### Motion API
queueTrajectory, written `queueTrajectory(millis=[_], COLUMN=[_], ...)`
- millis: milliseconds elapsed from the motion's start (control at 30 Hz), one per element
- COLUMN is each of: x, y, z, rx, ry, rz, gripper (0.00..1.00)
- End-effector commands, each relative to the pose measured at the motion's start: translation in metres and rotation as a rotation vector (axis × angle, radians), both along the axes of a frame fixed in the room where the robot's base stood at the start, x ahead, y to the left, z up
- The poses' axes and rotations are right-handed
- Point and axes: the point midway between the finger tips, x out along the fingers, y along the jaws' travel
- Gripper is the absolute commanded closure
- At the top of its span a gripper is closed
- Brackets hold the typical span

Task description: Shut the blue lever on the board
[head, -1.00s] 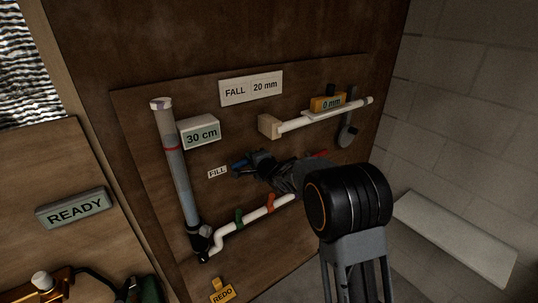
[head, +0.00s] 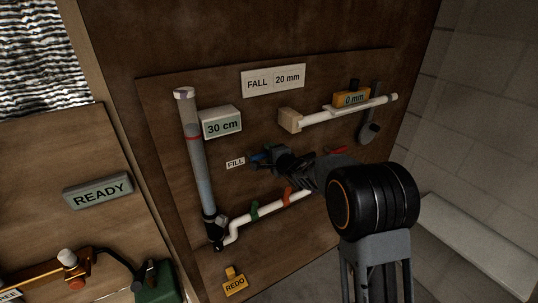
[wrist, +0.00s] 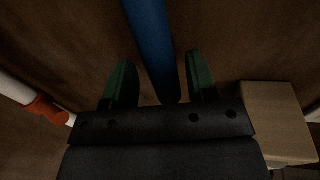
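The blue lever (wrist: 150,40) runs between the two green fingers of my gripper (wrist: 161,82) in the wrist view. The fingers stand apart, with a visible gap on each side of the lever, so my gripper is open around it. In the head view a small part of the blue lever (head: 260,156) shows beside the FILL label (head: 235,163). There my gripper (head: 267,159) and dark wrist are over the board (head: 270,225) and hide most of the lever and its mount.
A clear upright tube (head: 199,155) with a red ring and the 30 cm display (head: 222,122) are left of my gripper. A white pipe (head: 271,206) with green and orange clips runs below. A white pipe with the 0 mm level (head: 352,99) is above right. A red part (head: 339,150) shows nearby.

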Motion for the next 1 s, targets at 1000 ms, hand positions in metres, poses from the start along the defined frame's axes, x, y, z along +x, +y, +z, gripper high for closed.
queueTrajectory(millis=[1000], x=[-0.109], y=[-0.057], z=[0.026], rx=[0.000], ry=[-0.003], rz=[-0.003], gripper=[0.48])
